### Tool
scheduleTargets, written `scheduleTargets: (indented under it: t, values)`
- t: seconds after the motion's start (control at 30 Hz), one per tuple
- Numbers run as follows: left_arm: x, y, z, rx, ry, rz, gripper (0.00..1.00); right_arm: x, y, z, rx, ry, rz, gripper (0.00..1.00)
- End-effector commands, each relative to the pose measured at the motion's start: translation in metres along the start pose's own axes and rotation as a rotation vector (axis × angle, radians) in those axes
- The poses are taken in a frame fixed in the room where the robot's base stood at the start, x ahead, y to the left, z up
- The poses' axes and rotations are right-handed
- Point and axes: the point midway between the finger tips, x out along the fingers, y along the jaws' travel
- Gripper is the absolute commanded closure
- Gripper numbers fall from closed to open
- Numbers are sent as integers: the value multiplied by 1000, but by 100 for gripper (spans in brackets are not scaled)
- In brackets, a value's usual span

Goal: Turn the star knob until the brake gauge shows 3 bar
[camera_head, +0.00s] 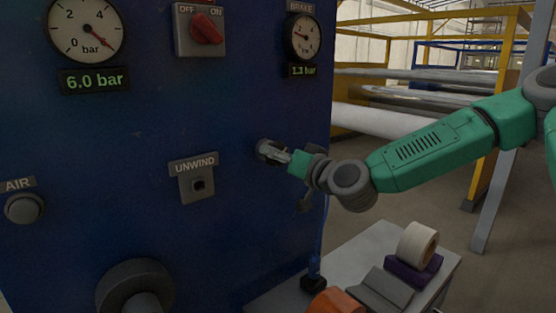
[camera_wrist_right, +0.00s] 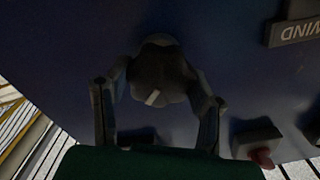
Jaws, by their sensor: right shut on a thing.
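The star knob (camera_head: 264,149) is on the right part of the blue panel. In the right wrist view, the dark lobed knob (camera_wrist_right: 157,72) with a pale mark on its face sits between the fingers. My right gripper (camera_head: 274,152) is shut on the knob, with a finger on each side (camera_wrist_right: 160,90). The brake gauge (camera_head: 302,37) is at the panel's upper right. Its needle points to the left, low on the scale, and the display (camera_head: 302,71) under it reads about 1.3 bar. My left gripper is not in view.
The blue panel (camera_head: 130,150) also carries a larger gauge (camera_head: 85,29) reading 6.0 bar, a red OFF/ON switch (camera_head: 206,29), an UNWIND socket (camera_head: 197,186) and an AIR button (camera_head: 24,208).

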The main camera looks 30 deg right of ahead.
Motion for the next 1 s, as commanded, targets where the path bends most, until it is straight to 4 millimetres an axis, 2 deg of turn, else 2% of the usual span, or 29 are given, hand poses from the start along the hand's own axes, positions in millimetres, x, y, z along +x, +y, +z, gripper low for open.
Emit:
scheduleTargets:
  t: [0.6, 1.0]
  values:
    - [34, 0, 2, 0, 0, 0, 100, 1, 4, 0, 554, 9, 3, 80]
    - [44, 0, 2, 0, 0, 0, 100, 1, 5, 0, 740, 8, 5, 80]
